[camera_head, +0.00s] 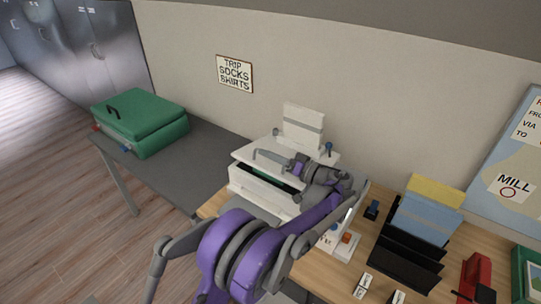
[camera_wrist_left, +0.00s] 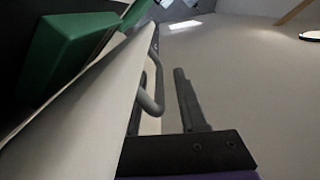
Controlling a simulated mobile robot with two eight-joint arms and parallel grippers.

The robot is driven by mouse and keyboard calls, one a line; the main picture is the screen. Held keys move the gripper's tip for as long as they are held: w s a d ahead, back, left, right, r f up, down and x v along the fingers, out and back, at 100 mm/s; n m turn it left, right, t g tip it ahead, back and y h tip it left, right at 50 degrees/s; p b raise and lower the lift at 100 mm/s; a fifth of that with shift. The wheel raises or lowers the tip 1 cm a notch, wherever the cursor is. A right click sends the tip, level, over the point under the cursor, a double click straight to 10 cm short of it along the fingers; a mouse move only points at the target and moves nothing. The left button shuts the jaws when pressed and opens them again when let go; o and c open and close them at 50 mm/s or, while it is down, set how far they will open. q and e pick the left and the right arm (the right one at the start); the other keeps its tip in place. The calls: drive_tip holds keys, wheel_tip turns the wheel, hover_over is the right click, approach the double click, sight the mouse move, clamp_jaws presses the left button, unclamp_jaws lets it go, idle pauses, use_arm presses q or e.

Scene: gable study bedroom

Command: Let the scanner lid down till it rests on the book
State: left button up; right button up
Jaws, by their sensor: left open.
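The white scanner (camera_head: 262,199) stands on the wooden desk against the wall. Its white lid (camera_head: 246,155) is partly raised, leaving a dark gap at the front. A green strip in the gap looks like the book (camera_head: 285,187); most of it is hidden. My left gripper (camera_head: 288,164) is open at the lid, its arm covering the scanner's right side. In the left wrist view the lid (camera_wrist_left: 85,110) is a pale slanted slab, with a grey looped handle (camera_wrist_left: 152,100) beside the open fingers. I cannot tell whether they touch it. My right gripper is out of view.
A green suitcase (camera_head: 143,119) lies on a dark bench (camera_head: 200,150) to the left. A black file rack (camera_head: 408,262) with blue and yellow folders stands to the right, near a red stapler-like object (camera_head: 475,272). A small sign (camera_head: 234,73) hangs on the wall.

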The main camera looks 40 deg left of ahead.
use_arm(q)
drive_tip(key=d, duration=1)
drive_tip(key=shift+w+d, duration=0.3)
drive_tip(key=shift+d, duration=0.1)
drive_tip(key=shift+d, duration=0.1)
